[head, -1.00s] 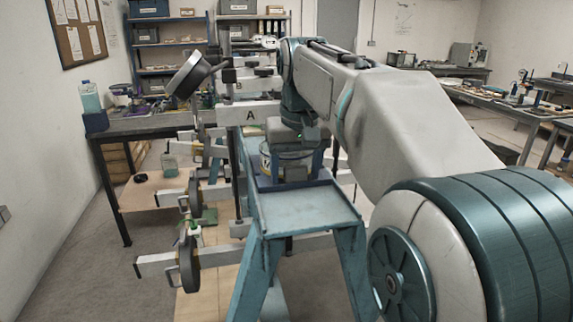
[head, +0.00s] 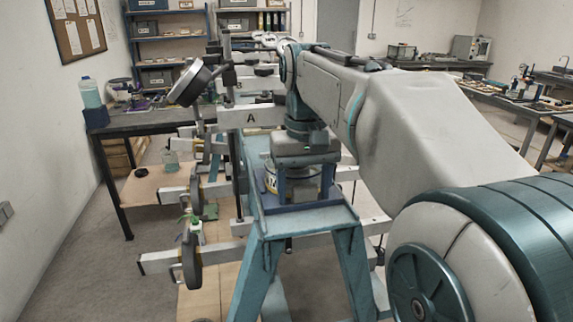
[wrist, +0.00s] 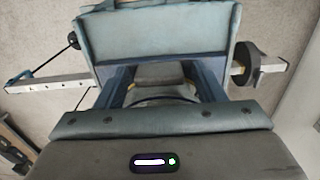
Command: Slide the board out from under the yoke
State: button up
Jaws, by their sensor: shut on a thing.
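My gripper (head: 305,196) points down over the top of the blue steel stand (head: 310,220). Its two dark blue fingers are shut on a pale labelled pot with a yellow edge (head: 270,180), mostly hidden behind them. In the wrist view the fingers of my gripper (wrist: 160,75) stand either side of a dark rim, with the stand top (wrist: 150,40) beyond. A pale beam marked A (head: 250,117) lies behind the stand. A light wooden board (head: 207,300) shows low beside the stand's legs. I cannot tell which part is the yoke.
Lever arms with dark round weights (head: 191,255) reach out left of the stand. A dark bench (head: 150,122) with a bottle (head: 90,92) stands at the left wall. Shelves are at the back, benches at the right. Grey floor is clear at the lower left.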

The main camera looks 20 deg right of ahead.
aim_at(313, 227)
jog(key=shift+s+a+f+g+p, duration=0.1)
jog(key=shift+s+f+g+p, duration=0.25)
jog(key=shift+s, duration=0.6)
jog(key=shift+s+f+g+p, duration=0.2)
jog(key=shift+s+g, duration=0.25)
jog(key=shift+s, duration=0.45)
jog(key=shift+s+a+f+g+p, duration=0.1)
jog(key=shift+s+f+g+p, duration=0.25)
jog(key=shift+s, duration=0.6)
jog(key=o, duration=0.4)
jog(key=shift+r, duration=0.1)
jog(key=p+v, duration=0.2)
jog(key=s+p+v, duration=0.1)
jog(key=p+v, duration=0.1)
jog(key=v, duration=0.1)
jog(key=p+v, duration=0.2)
jog(key=p, duration=0.1)
jog(key=shift+s+r, duration=0.2)
jog(key=shift+r, duration=0.2)
